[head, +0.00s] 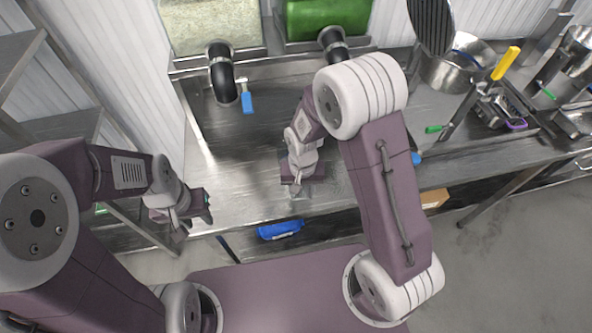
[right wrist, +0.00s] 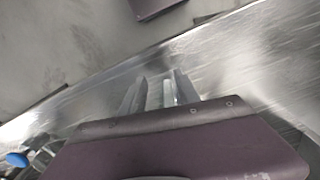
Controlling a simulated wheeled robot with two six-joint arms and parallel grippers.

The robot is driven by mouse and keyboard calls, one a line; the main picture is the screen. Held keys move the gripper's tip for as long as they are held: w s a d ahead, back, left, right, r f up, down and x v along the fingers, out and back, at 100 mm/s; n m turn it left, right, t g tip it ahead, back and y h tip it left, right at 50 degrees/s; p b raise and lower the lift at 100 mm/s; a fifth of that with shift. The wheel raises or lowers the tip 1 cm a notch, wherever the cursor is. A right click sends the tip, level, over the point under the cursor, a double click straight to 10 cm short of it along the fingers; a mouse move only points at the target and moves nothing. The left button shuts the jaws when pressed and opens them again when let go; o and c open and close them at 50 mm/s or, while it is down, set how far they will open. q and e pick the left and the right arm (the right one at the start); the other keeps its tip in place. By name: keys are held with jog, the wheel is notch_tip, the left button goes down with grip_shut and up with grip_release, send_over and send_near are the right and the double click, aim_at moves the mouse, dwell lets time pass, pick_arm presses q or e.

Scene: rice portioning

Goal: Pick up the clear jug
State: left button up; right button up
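I cannot make out the clear jug for sure in either view. A small, pale, see-through shape shows at the fingers of my right gripper (head: 299,189), low over the front part of the metal counter (head: 245,170). In the right wrist view the fingers of my right gripper (right wrist: 159,92) stand a little apart, with a narrow pale strip between them. I cannot tell whether that strip is part of the jug or of the fingers. My left gripper (head: 203,208) is off the counter's front left corner, seen from the side, and its opening does not show.
Two dispensers, one with pale grains (head: 212,22) and one green (head: 325,18), stand behind the counter with black spouts. A blue-handled lever (head: 247,103) hangs by the left spout. A steel pot (head: 455,70) and trays of utensils fill the right. A blue item (head: 280,230) is below the front edge.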

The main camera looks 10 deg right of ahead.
jog(key=shift+s+r, duration=0.1)
grip_shut()
dwell(1.2)
